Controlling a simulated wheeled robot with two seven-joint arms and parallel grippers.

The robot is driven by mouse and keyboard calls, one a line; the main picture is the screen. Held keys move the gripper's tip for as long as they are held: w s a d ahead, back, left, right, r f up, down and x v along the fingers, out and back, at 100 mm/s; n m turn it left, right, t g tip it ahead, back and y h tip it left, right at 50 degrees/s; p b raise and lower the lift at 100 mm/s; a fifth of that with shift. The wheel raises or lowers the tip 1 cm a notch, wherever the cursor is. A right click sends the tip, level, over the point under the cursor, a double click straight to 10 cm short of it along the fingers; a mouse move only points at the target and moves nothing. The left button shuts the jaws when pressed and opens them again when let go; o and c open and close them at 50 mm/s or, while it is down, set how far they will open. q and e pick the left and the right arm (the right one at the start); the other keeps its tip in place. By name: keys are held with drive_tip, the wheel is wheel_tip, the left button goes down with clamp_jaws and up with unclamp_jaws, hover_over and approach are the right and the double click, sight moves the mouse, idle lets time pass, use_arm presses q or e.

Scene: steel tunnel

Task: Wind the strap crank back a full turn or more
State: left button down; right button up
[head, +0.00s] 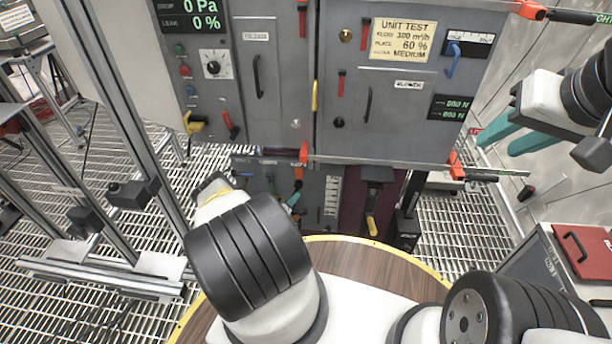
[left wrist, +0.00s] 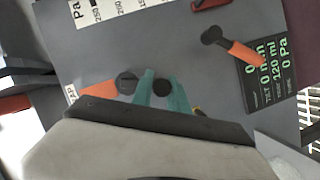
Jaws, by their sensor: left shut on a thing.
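The strap crank sits on the grey lower panel, beside a label (left wrist: 70,93) of which only the end "AP" is readable. In the left wrist view its round dark hub (left wrist: 126,82) shows, with an orange piece at its left. My left gripper (left wrist: 162,90) has its teal fingers shut around a dark round knob beside the hub. The link between hub and knob is hard to make out. In the head view my left gripper (head: 294,199) is at the lower panel, mostly hidden behind my wrist. My right gripper (head: 498,146) is at the right, open and empty, away from the panel.
Another dark lever with an orange grip (left wrist: 245,52) stands close right of my left gripper, next to a display (left wrist: 270,85). A printed scale (head: 332,195) is on the panel. The grey cabinet (head: 390,140) rises above it. A red case (head: 585,250) lies at far right.

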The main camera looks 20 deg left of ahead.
use_arm(q)
drive_tip(key=shift+w+d+f+n+t+h, duration=0.1)
drive_tip(key=shift+d+n+t+h, duration=0.2)
drive_tip(key=shift+n, duration=0.3)
drive_tip(key=shift+w+d+f+n+t+h, duration=0.1)
drive_tip(key=shift+d+n+t+h, duration=0.1)
drive_tip(key=shift+d+n, duration=0.3)
drive_tip(key=c, duration=1.6)
unclamp_jaws()
drive_tip(key=shift+o, duration=0.2)
drive_tip(key=shift+s+a, duration=0.1)
drive_tip(key=shift+s, duration=0.05)
drive_tip(key=s+a, duration=0.1)
drive_tip(key=s, duration=0.6)
drive_tip(key=shift+s+r, duration=0.25)
drive_tip(key=shift+r, duration=0.1)
